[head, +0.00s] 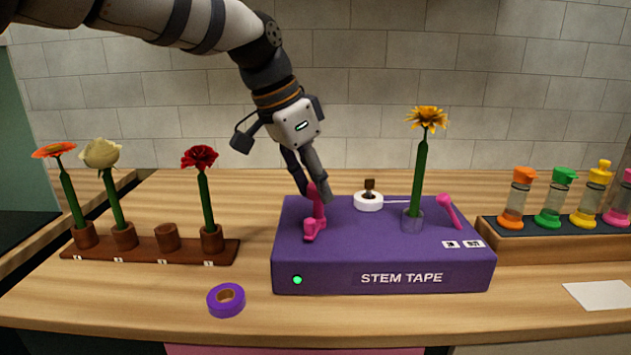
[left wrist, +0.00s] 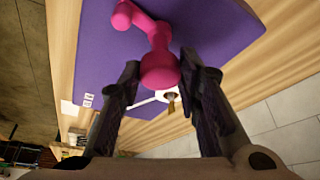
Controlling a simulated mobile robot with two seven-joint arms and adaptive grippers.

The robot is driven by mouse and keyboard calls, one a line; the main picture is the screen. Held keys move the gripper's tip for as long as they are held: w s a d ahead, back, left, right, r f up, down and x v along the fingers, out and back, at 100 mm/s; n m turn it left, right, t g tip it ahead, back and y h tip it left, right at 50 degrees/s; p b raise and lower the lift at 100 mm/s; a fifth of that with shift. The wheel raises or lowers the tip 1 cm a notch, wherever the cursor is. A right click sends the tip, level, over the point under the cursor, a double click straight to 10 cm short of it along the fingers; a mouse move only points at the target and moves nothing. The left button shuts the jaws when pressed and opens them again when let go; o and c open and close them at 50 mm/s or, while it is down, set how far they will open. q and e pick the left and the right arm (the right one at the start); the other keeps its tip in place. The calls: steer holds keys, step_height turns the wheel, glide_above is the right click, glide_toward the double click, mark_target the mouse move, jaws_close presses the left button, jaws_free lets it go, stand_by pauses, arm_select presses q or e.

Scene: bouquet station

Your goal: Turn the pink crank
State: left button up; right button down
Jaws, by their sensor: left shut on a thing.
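The pink crank (head: 315,227) stands on the left part of the top of the purple stem tape machine (head: 382,280), with its handle pointing up. My left gripper (head: 314,188) reaches down from above and is shut on the crank's handle. In the left wrist view the crank's rounded knob (left wrist: 159,71) sits between the two fingers of the gripper (left wrist: 161,66). The crank's arm and pivot show beyond it. My right gripper is not in view.
A flower rack (head: 150,248) is left, a purple tape roll (head: 226,312) in front, and a rack of coloured bottles (head: 545,242) right.

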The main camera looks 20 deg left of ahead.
arm_select(q)
steer(key=m, duration=0.1)
steer(key=m+g, duration=0.1)
steer(key=shift+w+f+m+h, duration=0.15)
steer(key=shift+m+h, duration=0.25)
steer(key=m+g+b, duration=0.1)
steer(key=m, duration=0.1)
steer(key=shift+w+f+m, duration=0.1)
steer(key=shift+m, duration=0.2)
steer(key=m, duration=0.2)
steer(key=m+g+b, duration=0.1)
steer(key=m, duration=0.1)
steer(key=shift+g+h, duration=0.3)
steer(key=shift+m+g+b, duration=0.4)
steer(key=shift+m+b, duration=0.15)
steer(key=shift+m, duration=0.35)
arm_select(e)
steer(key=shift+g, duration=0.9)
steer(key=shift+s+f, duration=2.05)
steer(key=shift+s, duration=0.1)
arm_select(q)
steer(key=shift+r+m, duration=0.2)
steer(key=shift+m, duration=0.1)
steer(key=o, duration=1.1)
